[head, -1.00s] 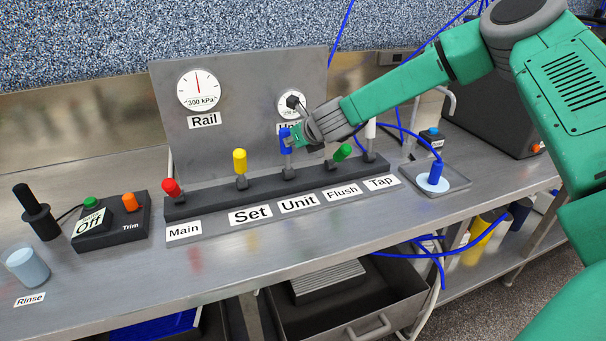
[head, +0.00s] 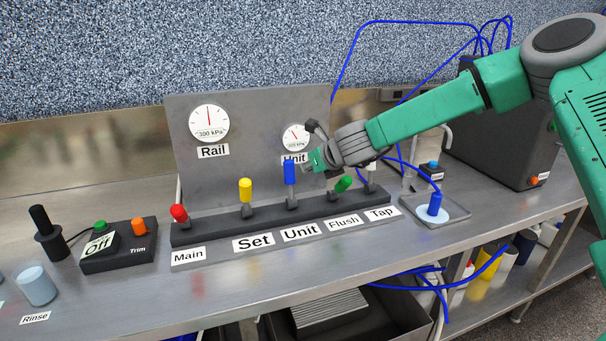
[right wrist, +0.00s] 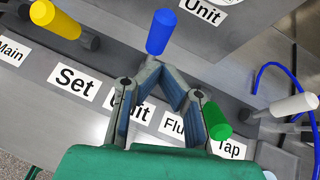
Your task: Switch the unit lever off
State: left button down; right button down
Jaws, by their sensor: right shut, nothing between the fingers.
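The Unit lever is blue (head: 289,173) and stands roughly upright in the dark lever bar, above the label "Unit". It also shows in the right wrist view (right wrist: 160,32), just beyond my fingertips. My right gripper (head: 314,161) is shut and empty, close to the right of the blue lever's handle. In the right wrist view the fingers (right wrist: 166,70) come together near the lever's base; I cannot tell whether they touch it. My left gripper is out of view.
The white Tap lever (right wrist: 295,104) is at the right end. The Unit gauge (head: 296,137) sits behind my gripper.

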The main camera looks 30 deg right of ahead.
jog(key=s+r, duration=0.2)
jog(key=r, duration=0.1)
jog(key=s+r, duration=0.1)
jog(key=shift+s+d+r, duration=0.1)
jog(key=shift+d+r, duration=0.1)
jog(key=shift+r, duration=0.1)
jog(key=shift+s+d, duration=0.1)
jog(key=shift+d, duration=0.05)
